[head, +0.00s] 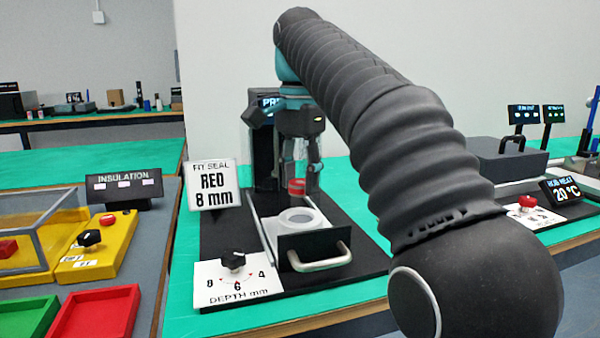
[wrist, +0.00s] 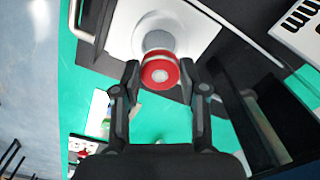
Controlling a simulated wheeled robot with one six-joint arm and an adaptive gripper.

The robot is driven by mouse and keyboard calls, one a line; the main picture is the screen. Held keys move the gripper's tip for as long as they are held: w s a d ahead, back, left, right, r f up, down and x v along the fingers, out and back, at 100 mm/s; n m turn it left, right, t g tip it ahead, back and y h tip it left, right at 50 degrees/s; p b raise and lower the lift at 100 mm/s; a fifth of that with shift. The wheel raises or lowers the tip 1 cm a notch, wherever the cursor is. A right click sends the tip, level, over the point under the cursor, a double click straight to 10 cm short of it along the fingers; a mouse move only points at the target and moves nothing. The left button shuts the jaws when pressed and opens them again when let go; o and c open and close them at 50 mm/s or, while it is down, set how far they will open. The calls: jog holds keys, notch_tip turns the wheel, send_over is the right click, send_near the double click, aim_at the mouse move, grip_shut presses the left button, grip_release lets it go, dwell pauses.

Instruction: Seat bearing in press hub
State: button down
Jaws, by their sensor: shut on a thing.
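My gripper (head: 300,172) points down and is shut on the bearing (head: 297,187), a small round piece with a red face. In the wrist view the bearing (wrist: 160,71) sits between both fingertips (wrist: 160,78), its red ring around a pale centre. The press hub (head: 300,218) is a white ring on a pale sliding tray with a front handle (head: 320,258). The bearing is held above the hub, apart from it in the head view. In the wrist view it overlaps part of the hub (wrist: 125,38), around a grey bore.
A sign (head: 213,185) reads FIT SEAL RED 8 mm. A depth dial (head: 233,262) marked 8, 6, 4 sits at the front left. The dark press column (head: 264,150) stands behind. A yellow insulation station (head: 100,250) is left; a 20 °C hub heat display (head: 567,190) is right.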

aim_at(300, 182)
jog(key=shift+f+b, duration=0.95)
jog(key=shift+f, duration=0.7)
jog(key=shift+p, duration=0.95)
dwell(0.5)
jog(key=shift+f+b, duration=0.55)
jog(key=shift+f, duration=0.4)
jog(key=c, duration=0.5)
grip_release()
jog(key=shift+c, duration=0.2)
